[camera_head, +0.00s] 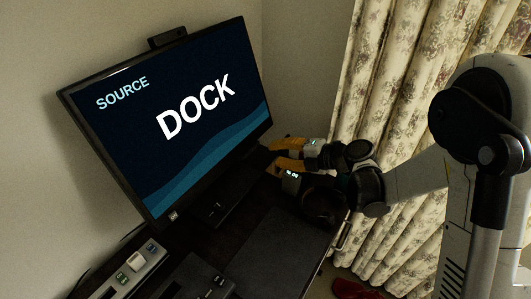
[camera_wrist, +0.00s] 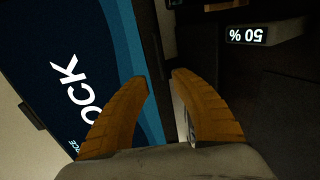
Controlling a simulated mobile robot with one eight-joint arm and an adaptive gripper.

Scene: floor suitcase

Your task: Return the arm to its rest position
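My arm comes in from the right in the head view and reaches over the dark desk (camera_head: 245,222). My gripper (camera_head: 271,160) has two orange fingers pointing left toward the lower right corner of the monitor (camera_head: 170,110). In the wrist view my gripper (camera_wrist: 160,76) shows its fingertips apart, with a narrow gap and nothing held between them. The monitor screen (camera_wrist: 70,60) fills the left of the wrist view. Whether a finger touches the monitor cannot be told.
A dark flat panel (camera_head: 275,245) lies on the desk below my arm. A power strip (camera_head: 130,272) is at lower left. A dark device with a lit "50 %" display (camera_wrist: 246,35) shows in the wrist view. Floral curtains (camera_head: 400,70) hang behind my arm. Something red (camera_head: 358,289) lies low down.

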